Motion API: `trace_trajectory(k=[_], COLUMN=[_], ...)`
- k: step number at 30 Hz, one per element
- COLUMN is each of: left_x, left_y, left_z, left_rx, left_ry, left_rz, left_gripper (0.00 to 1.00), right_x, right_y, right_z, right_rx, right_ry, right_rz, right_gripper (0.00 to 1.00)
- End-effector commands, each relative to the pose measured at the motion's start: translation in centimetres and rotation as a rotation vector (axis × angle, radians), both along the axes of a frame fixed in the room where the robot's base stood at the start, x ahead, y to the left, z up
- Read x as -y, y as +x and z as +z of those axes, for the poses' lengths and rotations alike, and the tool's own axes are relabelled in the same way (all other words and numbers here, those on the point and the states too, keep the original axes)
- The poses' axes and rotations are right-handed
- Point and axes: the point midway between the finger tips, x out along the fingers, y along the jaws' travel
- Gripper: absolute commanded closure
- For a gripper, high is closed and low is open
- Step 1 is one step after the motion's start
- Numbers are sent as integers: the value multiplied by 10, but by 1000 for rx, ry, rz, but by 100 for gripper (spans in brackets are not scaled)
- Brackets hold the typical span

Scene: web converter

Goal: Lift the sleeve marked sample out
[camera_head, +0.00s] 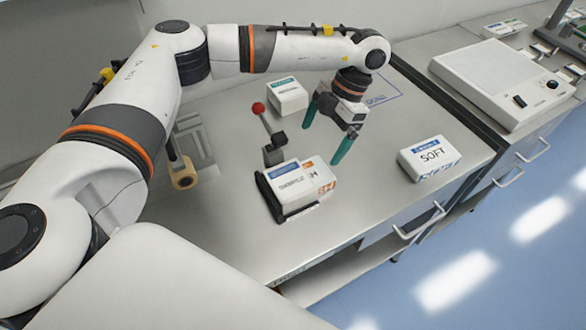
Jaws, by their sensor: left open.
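A white box-like sleeve (305,179) with small print and an orange mark lies tilted in a black holder (268,196) near the middle of the bench. Its print is too small to read surely as "sample". My left gripper (326,143) has green fingers that point down and stand apart, with nothing between them. It is above and behind the sleeve, a little to its right, and does not appear to touch it. My right gripper is not in view.
A lever with a red knob (258,108) stands just behind the holder. A white box with a teal label (287,98) is behind it. A white box marked SOFT (428,158) lies at the right. A beige roll (184,178) is at the left. A white device (500,80) stands on the neighbouring bench.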

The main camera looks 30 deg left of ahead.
Motion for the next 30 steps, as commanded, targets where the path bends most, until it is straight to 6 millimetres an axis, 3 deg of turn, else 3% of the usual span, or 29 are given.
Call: trace_trajectory(k=[8,13,19,24,30], left_x=[-9,-12,-23,-25,-25], left_y=[-16,-21,-36,-40,-40], left_z=[-39,-49,-69,-90,-93], left_rx=[-4,-4,-5,-3,-1], left_ry=[0,-1,0,-2,-2], left_rz=[1,0,1,0,0], left_gripper=[0,0,0,0,0], right_x=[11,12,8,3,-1], right_y=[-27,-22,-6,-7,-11], right_z=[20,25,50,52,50], right_rx=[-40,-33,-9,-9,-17], right_ry=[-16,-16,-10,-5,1], right_rz=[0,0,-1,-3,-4], right_gripper=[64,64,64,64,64])
